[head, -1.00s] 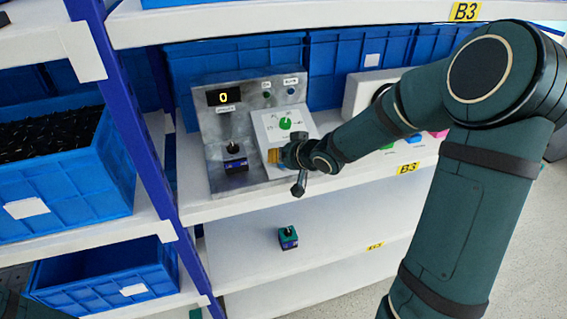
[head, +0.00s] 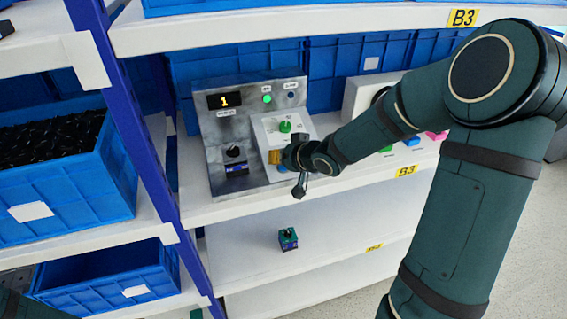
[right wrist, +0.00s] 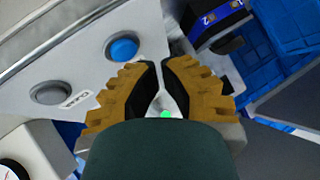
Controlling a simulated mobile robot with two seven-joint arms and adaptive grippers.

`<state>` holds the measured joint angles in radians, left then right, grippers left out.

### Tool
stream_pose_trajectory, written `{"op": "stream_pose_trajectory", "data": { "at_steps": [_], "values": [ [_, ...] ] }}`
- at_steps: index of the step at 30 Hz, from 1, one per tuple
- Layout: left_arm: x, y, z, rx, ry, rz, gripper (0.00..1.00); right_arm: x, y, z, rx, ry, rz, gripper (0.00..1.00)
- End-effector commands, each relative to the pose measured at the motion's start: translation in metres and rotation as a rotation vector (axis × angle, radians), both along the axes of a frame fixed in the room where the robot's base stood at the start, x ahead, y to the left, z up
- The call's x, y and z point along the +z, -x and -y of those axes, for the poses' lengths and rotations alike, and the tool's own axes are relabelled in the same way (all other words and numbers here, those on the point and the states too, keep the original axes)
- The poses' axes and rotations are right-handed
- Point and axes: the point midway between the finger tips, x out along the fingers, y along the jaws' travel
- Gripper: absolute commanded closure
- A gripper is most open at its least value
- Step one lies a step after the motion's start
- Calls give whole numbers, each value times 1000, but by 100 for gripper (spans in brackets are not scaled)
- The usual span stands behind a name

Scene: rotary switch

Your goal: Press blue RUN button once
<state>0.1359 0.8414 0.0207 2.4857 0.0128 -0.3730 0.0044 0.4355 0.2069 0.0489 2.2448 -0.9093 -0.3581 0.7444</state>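A grey control panel (head: 215,150) stands on the white shelf, its display (head: 225,99) reading 1 and a green lamp (head: 267,99) lit near its top. My right gripper (head: 276,157) is at the panel's lower right, its yellow-padded fingers in front of it. In the right wrist view, the right gripper (right wrist: 160,88) has its fingers together with nothing visible between them. A round blue button (right wrist: 123,48) shows beside the fingertips, apart from them in the picture; a grey button (right wrist: 50,92) is farther left. My left gripper is out of view.
A white plate with a green knob (head: 285,127) is on the panel above my gripper. A black selector knob (head: 233,151) is at its left. A white box (head: 365,95) and blue bins stand behind and right. A blue upright post (head: 125,110) is at left.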

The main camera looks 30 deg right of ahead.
Motion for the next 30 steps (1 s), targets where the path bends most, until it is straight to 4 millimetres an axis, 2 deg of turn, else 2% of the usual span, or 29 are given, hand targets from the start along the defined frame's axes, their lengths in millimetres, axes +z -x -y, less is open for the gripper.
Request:
{"op": "stream_pose_trajectory", "data": {
  "at_steps": [11,30],
  "values": [
    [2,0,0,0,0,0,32,2,1,0,-1,-1,0,100],
    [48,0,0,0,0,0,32,49,18,-4,-1,-1,1,100]
  ]
}}
